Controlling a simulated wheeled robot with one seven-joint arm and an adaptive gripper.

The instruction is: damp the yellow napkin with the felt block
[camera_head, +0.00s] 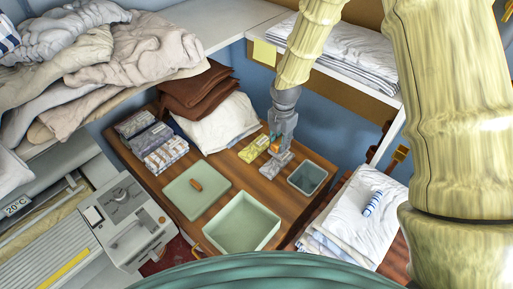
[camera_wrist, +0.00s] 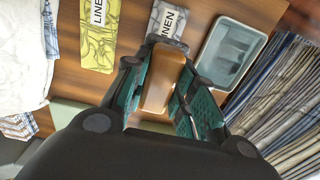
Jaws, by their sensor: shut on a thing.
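My gripper (camera_head: 275,149) is shut on a brown block (camera_wrist: 162,82), which I take to be the felt block. Its felt face is hidden from both views. The yellow napkin (camera_head: 253,149) lies flat on the wooden table, just left of my gripper. In the wrist view the yellow napkin (camera_wrist: 98,32) carries the word LINEN and lies left of the fingers, apart from the block. A grey napkin (camera_head: 279,163), also marked LINEN, lies by my fingertips. In the wrist view the grey napkin (camera_wrist: 168,22) shows partly behind the block. I cannot tell whether the block touches it.
A grey-blue basin (camera_head: 307,177) stands right of my gripper. A green tray (camera_head: 244,229) and a flat green plate (camera_head: 180,194) with an orange-brown piece are in front. White cloth (camera_head: 215,124), folded patterned cloths (camera_head: 163,150) and a shelf edge (camera_head: 345,75) surround the space.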

